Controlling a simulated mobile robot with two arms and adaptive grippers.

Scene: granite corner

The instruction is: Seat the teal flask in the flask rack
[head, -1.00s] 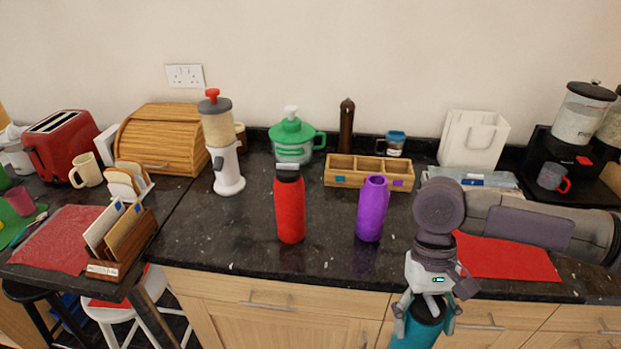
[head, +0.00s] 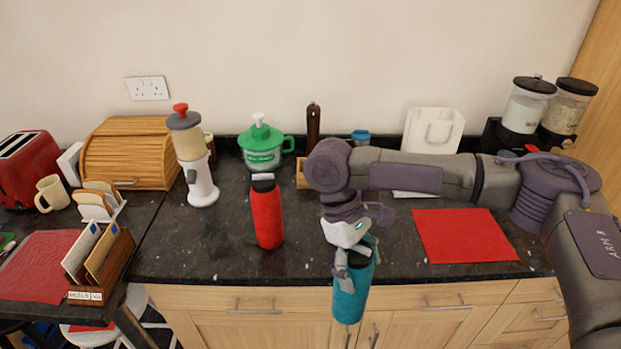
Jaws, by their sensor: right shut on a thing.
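The teal flask (head: 351,294) hangs nearly upright, slightly tilted, in front of the counter's front edge. My right gripper (head: 355,254) is shut on its upper part. A wooden box (head: 301,174), which may be the flask rack, stands at the back of the counter. Only its left end shows; my right arm hides the rest. The red flask (head: 267,214) stands upright on the counter, left of my right gripper. The purple flask is hidden behind my right arm and gripper. My left gripper is not in view.
A red mat (head: 464,236) lies on the counter to the right. Dark counter left of the red flask (head: 205,240) is clear.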

